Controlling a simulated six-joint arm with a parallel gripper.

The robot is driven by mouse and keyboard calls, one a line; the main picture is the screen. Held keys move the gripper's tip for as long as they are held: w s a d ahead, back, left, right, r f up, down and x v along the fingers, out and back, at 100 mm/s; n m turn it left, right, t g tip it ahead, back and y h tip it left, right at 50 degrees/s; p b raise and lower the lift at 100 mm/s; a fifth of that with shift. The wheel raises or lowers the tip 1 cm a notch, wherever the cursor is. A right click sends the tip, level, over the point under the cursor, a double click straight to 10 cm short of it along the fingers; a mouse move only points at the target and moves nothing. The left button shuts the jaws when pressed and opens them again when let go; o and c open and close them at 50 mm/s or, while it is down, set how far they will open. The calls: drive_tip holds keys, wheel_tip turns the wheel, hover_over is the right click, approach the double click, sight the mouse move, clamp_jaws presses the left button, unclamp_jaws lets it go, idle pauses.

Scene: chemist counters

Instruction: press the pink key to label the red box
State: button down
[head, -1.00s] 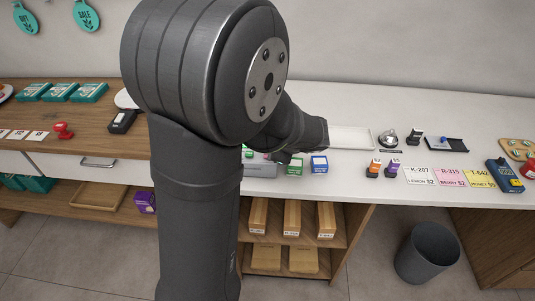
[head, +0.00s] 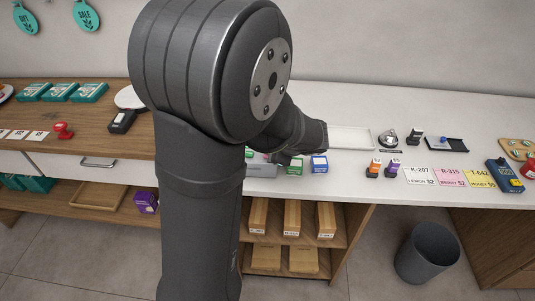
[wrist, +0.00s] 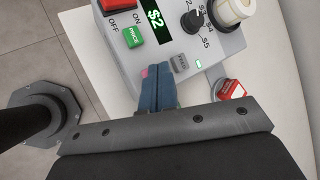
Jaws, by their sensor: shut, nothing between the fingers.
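In the head view, my arm covers most of the machine (head: 261,169).
A green box (head: 295,167) and a blue box (head: 319,164) stand right of the machine in the head view. A white tray (head: 351,138) is behind. A bin (head: 427,254) stands below.

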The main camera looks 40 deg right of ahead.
drive_tip(key=shift+f, duration=0.5)
idle(0.6)
drive_tip(key=shift+r, duration=3.4)
drive_tip(key=shift+f, duration=0.1)
drive_tip(key=shift+r, duration=2)
drive_tip(key=shift+f, duration=0.1)
